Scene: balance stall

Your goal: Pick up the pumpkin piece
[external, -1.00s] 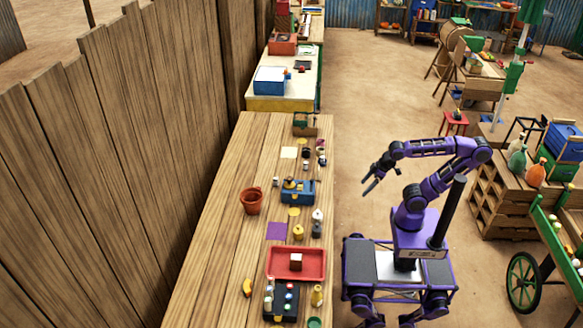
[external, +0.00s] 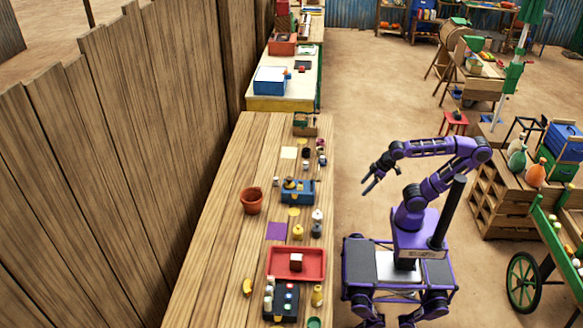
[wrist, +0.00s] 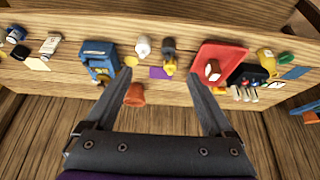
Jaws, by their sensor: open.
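A small curved orange-yellow piece (external: 247,286), which looks like the pumpkin piece, lies on the wooden table left of the black tray in the external view. A small yellow patch beside the right finger in the wrist view (wrist: 218,90) may be the same piece, partly hidden. My gripper (external: 371,180) is open and empty, held in the air right of the table, well away from the piece. In the wrist view my gripper's fingers (wrist: 157,78) are spread wide, with nothing between them but the more distant table.
The wooden table (external: 215,230) holds a red tray (external: 313,275) with a small block, a black tray (external: 269,315) with several small items, a blue device (external: 309,197), a terracotta pot (external: 251,201) and a purple square (external: 277,230). A wooden fence (external: 110,160) runs along its left.

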